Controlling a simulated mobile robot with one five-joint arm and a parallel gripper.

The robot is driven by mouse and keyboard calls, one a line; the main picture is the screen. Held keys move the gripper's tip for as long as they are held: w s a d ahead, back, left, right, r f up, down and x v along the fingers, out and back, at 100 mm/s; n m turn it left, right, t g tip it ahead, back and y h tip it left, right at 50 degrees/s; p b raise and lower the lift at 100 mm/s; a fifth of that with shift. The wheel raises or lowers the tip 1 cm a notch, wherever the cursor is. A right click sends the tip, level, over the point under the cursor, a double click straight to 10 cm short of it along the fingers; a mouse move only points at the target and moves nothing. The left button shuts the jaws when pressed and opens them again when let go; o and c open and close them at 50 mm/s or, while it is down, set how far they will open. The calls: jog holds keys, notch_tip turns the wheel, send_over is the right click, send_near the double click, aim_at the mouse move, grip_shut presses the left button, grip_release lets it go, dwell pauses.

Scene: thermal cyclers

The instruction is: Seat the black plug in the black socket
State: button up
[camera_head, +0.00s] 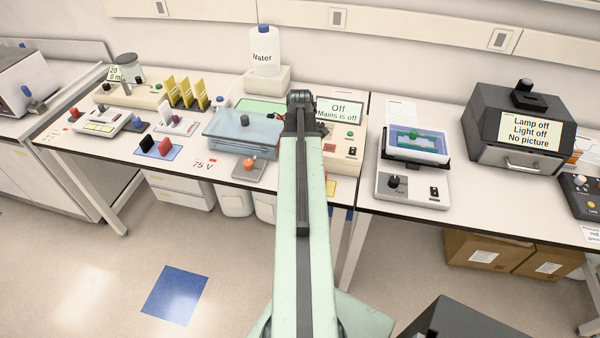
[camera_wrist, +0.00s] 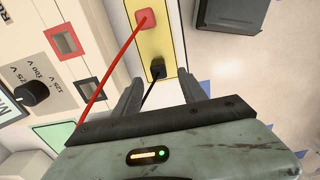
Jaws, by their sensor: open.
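The black plug (camera_wrist: 157,68) stands on a yellow plate (camera_wrist: 163,40) in the wrist view, with a black lead trailing from it. My gripper (camera_wrist: 158,77) is open, its two fingers spread on either side of the plug's near area. I cannot tell whether either finger touches the plug. The black socket, a dark square opening (camera_wrist: 87,91), is on the pale panel to the left, below a red-framed socket (camera_wrist: 62,41). In the head view, my arm hides the gripper and the black plug. The power unit's display (camera_head: 340,111) reads "Off, Mains is off".
A red plug (camera_wrist: 145,19) stands on the yellow plate beyond the black one. Its red lead (camera_wrist: 112,63) crosses between socket panel and plate. A dial (camera_wrist: 32,92) is further left. A blue-grey box (camera_head: 240,131) stands left of my arm.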

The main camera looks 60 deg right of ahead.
jog(key=shift+f+b, duration=1.5)
jog(key=shift+f, duration=0.05)
jog(key=shift+r, duration=0.1)
jog(key=f+b, duration=0.5)
jog(key=shift+s+d+f, duration=0.15)
jog(key=shift+s+f, duration=0.05)
jog(key=shift+r, duration=0.2)
grip_shut()
